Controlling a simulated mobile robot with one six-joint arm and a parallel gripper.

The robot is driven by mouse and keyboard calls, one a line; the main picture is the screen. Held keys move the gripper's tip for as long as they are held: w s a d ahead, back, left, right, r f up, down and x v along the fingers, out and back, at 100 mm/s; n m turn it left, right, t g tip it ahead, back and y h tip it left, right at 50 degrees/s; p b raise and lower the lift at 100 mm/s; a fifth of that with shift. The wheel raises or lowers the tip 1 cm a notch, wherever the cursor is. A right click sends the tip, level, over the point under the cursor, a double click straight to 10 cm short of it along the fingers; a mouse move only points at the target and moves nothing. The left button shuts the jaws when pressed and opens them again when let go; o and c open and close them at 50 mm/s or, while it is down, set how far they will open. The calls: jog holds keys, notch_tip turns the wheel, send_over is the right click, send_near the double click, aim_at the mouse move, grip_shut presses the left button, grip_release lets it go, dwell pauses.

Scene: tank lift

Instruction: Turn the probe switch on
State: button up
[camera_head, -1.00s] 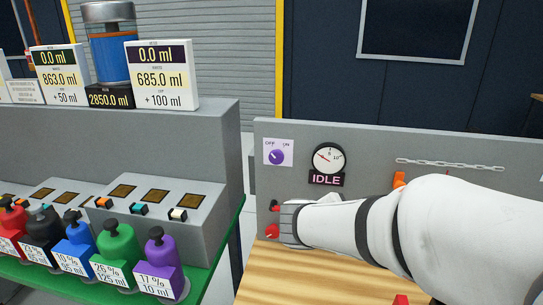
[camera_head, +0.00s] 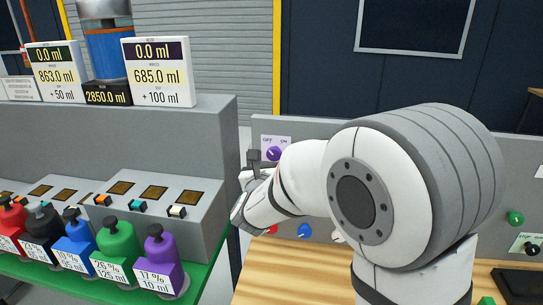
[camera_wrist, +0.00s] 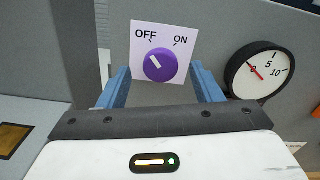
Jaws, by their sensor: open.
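The probe switch is a purple round knob (camera_wrist: 160,65) on a white plate (camera_wrist: 178,28) marked OFF and ON. In the wrist view its white mark points up and left, toward OFF. The knob also shows in the head view (camera_head: 274,153), on the grey panel just beyond my gripper. My gripper (camera_wrist: 165,78) is open and empty, with one blue finger on each side of the knob in the wrist view. I cannot tell how far the fingertips are from the panel. In the head view my gripper (camera_head: 255,160) is partly hidden by my own wrist.
A round gauge (camera_wrist: 262,72) sits right of the knob. Red (camera_head: 271,230) and blue (camera_head: 304,231) knobs sit low on the panel above the wooden bench (camera_head: 262,277). Left stand coloured bottles (camera_head: 117,250) on a green shelf and a grey dispenser (camera_head: 110,130).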

jog(key=shift+w+d, duration=0.2)
jog(key=shift+w, duration=0.65)
jog(key=shift+c, duration=0.5)
jog(key=c, duration=0.9)
